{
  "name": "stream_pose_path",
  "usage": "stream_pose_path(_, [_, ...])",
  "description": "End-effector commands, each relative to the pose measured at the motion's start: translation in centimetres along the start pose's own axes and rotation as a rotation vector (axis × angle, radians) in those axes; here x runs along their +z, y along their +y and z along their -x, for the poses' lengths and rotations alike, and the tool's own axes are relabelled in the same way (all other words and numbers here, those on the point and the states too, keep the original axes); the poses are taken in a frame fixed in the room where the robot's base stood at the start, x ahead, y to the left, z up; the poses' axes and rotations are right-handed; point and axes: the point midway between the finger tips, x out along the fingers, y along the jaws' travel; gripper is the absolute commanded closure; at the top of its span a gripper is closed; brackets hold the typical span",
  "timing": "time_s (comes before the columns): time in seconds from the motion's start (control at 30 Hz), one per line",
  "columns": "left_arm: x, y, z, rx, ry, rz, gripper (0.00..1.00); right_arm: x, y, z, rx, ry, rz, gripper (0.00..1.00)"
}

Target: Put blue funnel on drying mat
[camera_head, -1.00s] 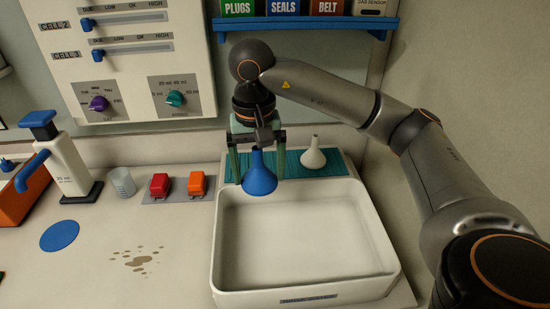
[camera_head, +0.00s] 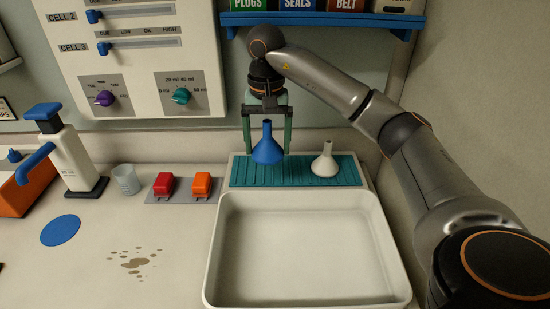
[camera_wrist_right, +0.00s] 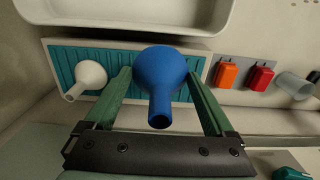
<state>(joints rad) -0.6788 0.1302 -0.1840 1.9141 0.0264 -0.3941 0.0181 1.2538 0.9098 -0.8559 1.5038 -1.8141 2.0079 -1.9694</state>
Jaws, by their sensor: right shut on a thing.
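The blue funnel (camera_head: 267,146) is between the fingers of my right gripper (camera_head: 267,150), spout up and wide end down. My right gripper is shut on it. The funnel is over the teal ribbed drying mat (camera_head: 243,178), toward its left part; I cannot tell whether its rim touches the mat. In the right wrist view the blue funnel (camera_wrist_right: 162,82) sits between the two green fingers, in front of the mat (camera_wrist_right: 64,66). My left gripper is not in view.
A white funnel (camera_head: 324,163) stands on the mat's right part. A white basin (camera_head: 310,250) lies just in front. Red (camera_head: 164,184) and orange (camera_head: 202,186) blocks, a clear cup (camera_head: 127,179) and a pump bottle (camera_head: 70,155) stand to the left. A blue shelf (camera_head: 320,19) is above.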

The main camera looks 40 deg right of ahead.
Motion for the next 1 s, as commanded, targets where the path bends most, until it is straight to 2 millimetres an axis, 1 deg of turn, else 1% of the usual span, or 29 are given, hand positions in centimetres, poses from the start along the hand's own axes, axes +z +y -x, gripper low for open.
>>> stream_pose_path(0.03, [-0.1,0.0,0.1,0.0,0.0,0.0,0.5,-1.1,0.1,-0.5,-0.001,-0.004,-0.004,0.65])
stream_pose_path(0.07, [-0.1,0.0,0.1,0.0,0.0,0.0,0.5,-1.8,0.2,-0.9,0.001,-0.005,-0.004,0.65])
stream_pose_path(0.1, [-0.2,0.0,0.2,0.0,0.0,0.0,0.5,-2.4,0.4,-1.6,0.003,-0.006,-0.003,0.65])
stream_pose_path(0.2, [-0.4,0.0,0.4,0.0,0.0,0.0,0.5,-4.0,0.7,-3.5,0.003,-0.004,-0.002,0.65])
stream_pose_path(0.33, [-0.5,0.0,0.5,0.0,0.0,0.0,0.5,-5.4,0.8,-5.2,0.0,-0.001,0.0,0.65])
stream_pose_path(0.57, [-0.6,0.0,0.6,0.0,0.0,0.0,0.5,-6.4,1.0,-6.5,0.0,0.0,0.001,0.65])
stream_pose_path(0.6, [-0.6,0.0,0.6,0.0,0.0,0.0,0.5,-6.6,1.0,-6.8,0.001,-0.001,0.001,0.65])
stream_pose_path(0.8, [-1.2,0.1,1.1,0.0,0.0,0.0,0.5,-6.5,1.0,-9.5,0.001,-0.001,0.002,0.65])
stream_pose_path(1.0, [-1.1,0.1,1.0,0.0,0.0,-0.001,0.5,-6.6,1.0,-9.7,0.0,0.002,0.002,0.65])
